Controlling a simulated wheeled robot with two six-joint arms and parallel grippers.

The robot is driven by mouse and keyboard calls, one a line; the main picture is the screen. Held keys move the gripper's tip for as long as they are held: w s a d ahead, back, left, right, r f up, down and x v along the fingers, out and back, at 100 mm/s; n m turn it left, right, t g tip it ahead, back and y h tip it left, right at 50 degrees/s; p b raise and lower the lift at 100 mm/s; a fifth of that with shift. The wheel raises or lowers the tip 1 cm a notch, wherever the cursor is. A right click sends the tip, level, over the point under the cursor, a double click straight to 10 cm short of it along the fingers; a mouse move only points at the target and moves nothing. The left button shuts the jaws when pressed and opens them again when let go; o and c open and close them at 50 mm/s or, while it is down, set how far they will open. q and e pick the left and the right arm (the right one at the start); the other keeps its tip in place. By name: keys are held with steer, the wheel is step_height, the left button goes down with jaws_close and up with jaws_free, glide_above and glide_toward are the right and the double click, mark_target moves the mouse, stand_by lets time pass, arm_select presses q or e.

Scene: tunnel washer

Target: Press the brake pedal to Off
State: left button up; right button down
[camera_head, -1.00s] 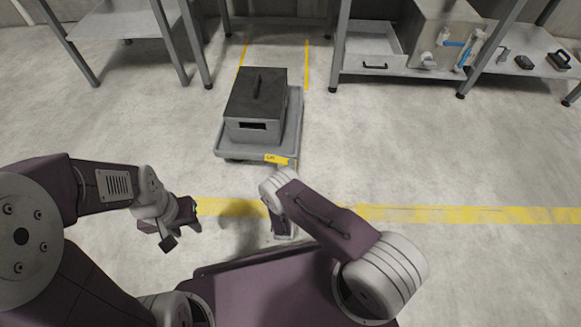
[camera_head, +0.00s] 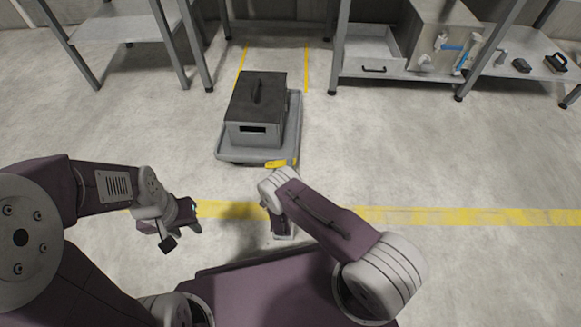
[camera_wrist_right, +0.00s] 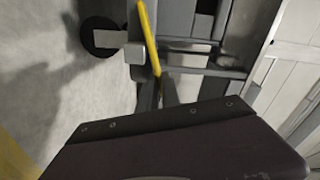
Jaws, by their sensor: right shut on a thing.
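The brake pedal (camera_head: 277,164) is a small yellow plate at the front edge of a low grey cart (camera_head: 230,155). In the right wrist view it shows as a narrow yellow bar (camera_wrist_right: 149,38) running down to the jaws. My right gripper (camera_wrist_right: 168,90) is shut at the lower end of this bar; the gripper body hides part of the contact. In the head view my right forearm hangs in front of the cart and hides the fingertips. My left gripper (camera_head: 187,222) is empty, left of the cart's front; its finger gap is unclear.
A dark lidded box (camera_head: 255,100) stands on the cart. A yellow floor line (camera_head: 440,215) crosses in front. A black caster wheel (camera_wrist_right: 98,36) shows beside the pedal. Metal tables stand at the back; the floor on the right is clear.

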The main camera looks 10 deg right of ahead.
stand_by(0.4)
steer(key=c, duration=1.6)
jaws_free()
steer(key=shift+o, duration=0.2)
